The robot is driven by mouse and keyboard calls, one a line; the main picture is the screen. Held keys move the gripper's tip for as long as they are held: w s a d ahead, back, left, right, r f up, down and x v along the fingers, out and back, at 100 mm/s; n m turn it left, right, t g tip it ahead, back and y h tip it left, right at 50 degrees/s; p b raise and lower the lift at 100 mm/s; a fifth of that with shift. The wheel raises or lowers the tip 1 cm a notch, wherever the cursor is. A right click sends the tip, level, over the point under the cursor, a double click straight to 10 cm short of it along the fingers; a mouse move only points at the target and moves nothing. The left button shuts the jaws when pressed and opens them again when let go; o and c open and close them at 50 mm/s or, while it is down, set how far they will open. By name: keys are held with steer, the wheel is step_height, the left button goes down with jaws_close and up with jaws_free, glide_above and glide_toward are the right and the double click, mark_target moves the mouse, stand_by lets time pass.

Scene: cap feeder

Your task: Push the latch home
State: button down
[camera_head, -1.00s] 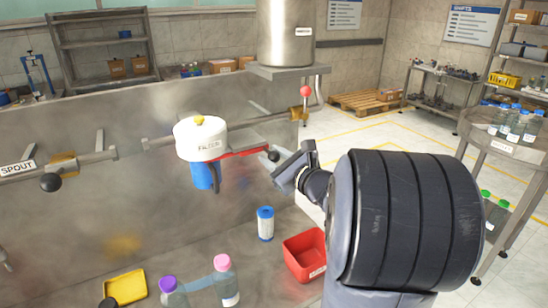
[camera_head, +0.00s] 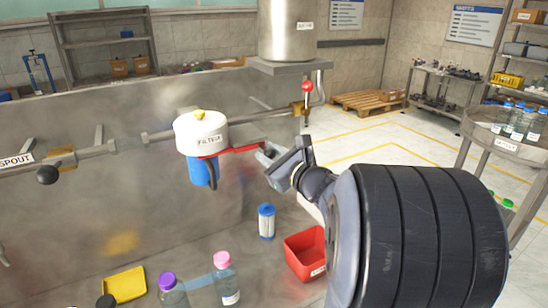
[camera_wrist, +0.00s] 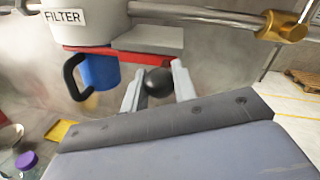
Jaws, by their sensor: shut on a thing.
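The latch is a red bar (camera_head: 240,150) under the white FILTER housing (camera_head: 201,131), sticking out to the right. Its black ball knob (camera_wrist: 158,82) shows in the wrist view between my two fingers; the head view mostly hides it behind my gripper (camera_head: 268,163). My gripper is shut on the knob, one finger on each side. The blue cup with a black handle (camera_head: 202,170) hangs below the housing and also shows in the wrist view (camera_wrist: 98,72).
A horizontal pipe with a brass fitting (camera_wrist: 280,26) runs behind the latch. Below stand a blue-and-white filter cartridge (camera_head: 266,222), a red bin (camera_head: 303,266), a yellow tray (camera_head: 124,285) and capped bottles (camera_head: 226,285). A red-knobbed valve (camera_head: 307,90) is to the right.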

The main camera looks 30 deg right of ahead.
steer(key=shift+a, duration=0.15)
steer(key=c, duration=1.2)
jaws_free()
steer(key=shift+a, duration=0.1)
steer(key=shift+o, duration=0.2)
steer(key=s+d+b, duration=0.2)
steer(key=s, duration=0.8)
steer(key=shift+s, duration=0.35)
